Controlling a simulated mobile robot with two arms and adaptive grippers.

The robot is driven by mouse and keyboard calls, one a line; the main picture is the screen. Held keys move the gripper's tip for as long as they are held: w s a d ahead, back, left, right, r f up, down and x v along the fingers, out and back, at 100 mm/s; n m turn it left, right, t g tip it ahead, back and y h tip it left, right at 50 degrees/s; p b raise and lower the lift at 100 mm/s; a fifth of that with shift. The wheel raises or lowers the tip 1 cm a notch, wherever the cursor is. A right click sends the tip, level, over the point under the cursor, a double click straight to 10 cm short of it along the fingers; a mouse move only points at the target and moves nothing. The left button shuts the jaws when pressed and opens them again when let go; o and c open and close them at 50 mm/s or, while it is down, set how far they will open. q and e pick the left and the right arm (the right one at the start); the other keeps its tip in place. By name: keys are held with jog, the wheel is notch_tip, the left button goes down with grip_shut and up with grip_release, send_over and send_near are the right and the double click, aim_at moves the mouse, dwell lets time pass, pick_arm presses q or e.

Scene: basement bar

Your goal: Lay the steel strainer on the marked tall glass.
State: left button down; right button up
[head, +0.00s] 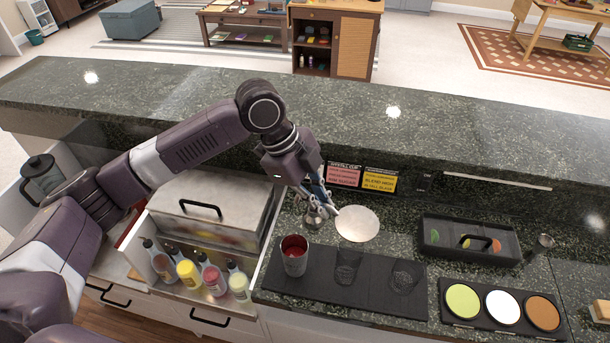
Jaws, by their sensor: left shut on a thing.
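The steel strainer (357,223) shows as a pale, round, flat disc at the fingertips of my left gripper (328,203). The gripper is shut on its near edge, and the disc looks roughly level. It shows just behind the clear tall glass (347,267) in the picture; its exact height over the counter is hard to tell. The glass stands upright on a black mat (323,293), between a cup with red inside (294,256) and another clear glass (405,277). I cannot make out a mark on either clear glass. My right gripper is not in view.
A small metal item (314,216) stands close beside the left fingers. A black tray (470,241) and several coloured discs on a dark holder (502,307) lie to the right. Bottles (188,274) and a steel bin (215,210) are at left. A raised granite ledge (430,135) runs behind.

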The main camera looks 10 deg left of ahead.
pick_arm(q)
jog(key=shift+s+r, duration=0.15)
jog(key=shift+s, duration=0.2)
notch_tip(320, 180, down, 6)
jog(key=b, duration=0.4)
jog(key=shift+b, duration=0.35)
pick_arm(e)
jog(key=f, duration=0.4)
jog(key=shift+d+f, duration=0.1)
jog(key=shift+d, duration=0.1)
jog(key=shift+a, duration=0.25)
pick_arm(q)
jog(key=shift+f, duration=0.4)
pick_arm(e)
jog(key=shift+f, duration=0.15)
pick_arm(q)
jog(key=shift+f, duration=0.6)
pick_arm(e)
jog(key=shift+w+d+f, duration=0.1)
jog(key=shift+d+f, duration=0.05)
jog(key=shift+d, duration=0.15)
pick_arm(q)
jog(key=shift+f, duration=0.1)
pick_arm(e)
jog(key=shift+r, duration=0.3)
pick_arm(q)
jog(key=shift+f, duration=0.1)
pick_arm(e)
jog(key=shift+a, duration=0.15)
